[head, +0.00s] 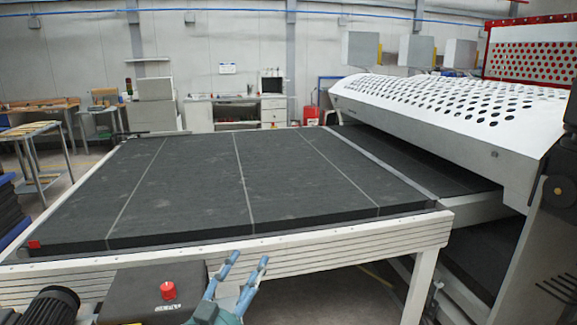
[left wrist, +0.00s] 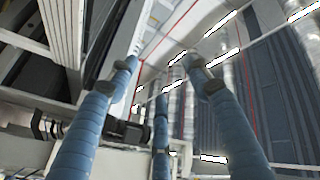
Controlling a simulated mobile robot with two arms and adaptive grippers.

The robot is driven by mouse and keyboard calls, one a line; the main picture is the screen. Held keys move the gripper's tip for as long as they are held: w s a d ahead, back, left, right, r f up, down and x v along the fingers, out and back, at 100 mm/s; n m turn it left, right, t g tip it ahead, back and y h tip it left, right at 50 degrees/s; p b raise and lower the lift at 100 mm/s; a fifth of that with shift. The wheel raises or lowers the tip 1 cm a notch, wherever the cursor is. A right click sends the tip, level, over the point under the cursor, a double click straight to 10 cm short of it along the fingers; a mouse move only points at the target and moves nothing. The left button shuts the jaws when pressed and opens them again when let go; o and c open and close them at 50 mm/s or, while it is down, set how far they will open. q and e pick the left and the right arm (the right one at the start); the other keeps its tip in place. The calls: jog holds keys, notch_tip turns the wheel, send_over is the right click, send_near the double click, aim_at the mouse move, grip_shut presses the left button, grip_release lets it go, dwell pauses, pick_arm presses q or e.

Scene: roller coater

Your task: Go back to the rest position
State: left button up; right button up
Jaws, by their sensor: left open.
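My left gripper (head: 248,259) shows at the bottom middle of the head view, in front of the front rail of the conveyor table (head: 300,247). Its two blue fingers point up and stand apart, with nothing between them. My right gripper shows in neither view.
The wide dark conveyor bed (head: 190,185) fills the middle. A white perforated machine hood (head: 450,108) stands at the right. A black box with a red button (head: 168,290) is low in front, left of the gripper. A workbench (head: 236,108) stands at the back wall.

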pick_arm(q)
jog(key=s+a+f+n+g+y, duration=0.4)
jog(key=s+a+f, duration=0.25)
jog(key=f, duration=0.35)
jog(key=s+a+f+n+g+y, duration=0.3)
jog(key=s+a+f+g, duration=0.15)
jog(key=s+f, duration=0.35)
jog(key=s+f+g+h, duration=0.1)
jog(key=s+f+g, duration=0.35)
jog(key=s, duration=0.55)
jog(key=s+f+g, duration=0.3)
jog(key=s+f, duration=0.3)
jog(key=s, duration=0.5)
notch_tip(320, 180, down, 29)
jog(key=s+b, duration=0.2)
jog(key=s+a+f+g, duration=0.1)
jog(key=s+f, duration=0.7)
jog(key=s+a+f+g, duration=0.1)
jog(key=s+a+f, duration=0.1)
jog(key=s+f, duration=0.6)
jog(key=shift+s+a+f+b, duration=0.15)
jog(key=shift+s+a+b, duration=0.15)
jog(key=shift+b, duration=0.05)
